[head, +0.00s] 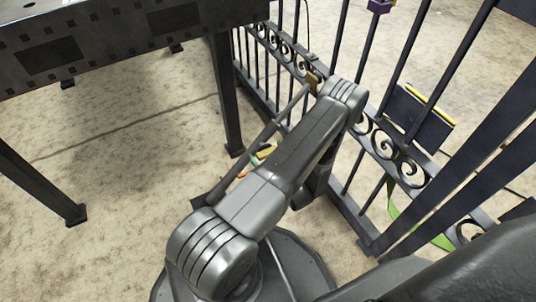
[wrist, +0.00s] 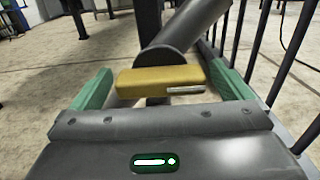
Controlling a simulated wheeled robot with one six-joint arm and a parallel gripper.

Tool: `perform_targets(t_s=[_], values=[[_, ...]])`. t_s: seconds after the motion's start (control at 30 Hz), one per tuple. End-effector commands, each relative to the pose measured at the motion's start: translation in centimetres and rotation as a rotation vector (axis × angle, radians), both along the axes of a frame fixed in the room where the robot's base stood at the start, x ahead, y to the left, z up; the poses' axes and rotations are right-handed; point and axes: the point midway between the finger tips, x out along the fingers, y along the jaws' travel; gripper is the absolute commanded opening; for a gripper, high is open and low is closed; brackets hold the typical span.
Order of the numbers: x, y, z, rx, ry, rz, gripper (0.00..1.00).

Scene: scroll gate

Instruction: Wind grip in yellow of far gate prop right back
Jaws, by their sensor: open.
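The yellow grip (wrist: 160,80) is a short bar lying across the gap between my fingers in the wrist view. A thin pale rod shows at its right part. My gripper (wrist: 160,74) is open, with one green finger at each side of the grip; the right finger is close to its right end. I cannot tell whether they touch. In the head view the grip (head: 267,153) shows small and partly hidden behind my arm, left of the gate. A slanted dark bar (head: 275,124) runs beside it, up to another yellow piece (head: 313,81) at the gate.
The dark scroll gate (head: 386,145) runs along the right, with upright bars close to my gripper in the wrist view. A dark table (head: 110,45) stands at upper left with legs on the floor. Open floor (head: 110,165) lies left of my arm.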

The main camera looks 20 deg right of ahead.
Motion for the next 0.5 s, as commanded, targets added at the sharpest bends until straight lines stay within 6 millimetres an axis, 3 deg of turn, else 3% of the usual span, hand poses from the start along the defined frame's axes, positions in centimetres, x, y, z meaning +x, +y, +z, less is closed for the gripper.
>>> perform_targets(t_s=[0.13, 0.37, 0.5], values=[[-0.01, -0.01, 0.02, 0.0, 0.0, 0.0, 0.99], [-0.03, 0.0, 0.01, 0.0, 0.0, 0.0, 0.56], [-0.04, 0.01, 0.0, 0.002, 0.0, 0.001, 0.54]])
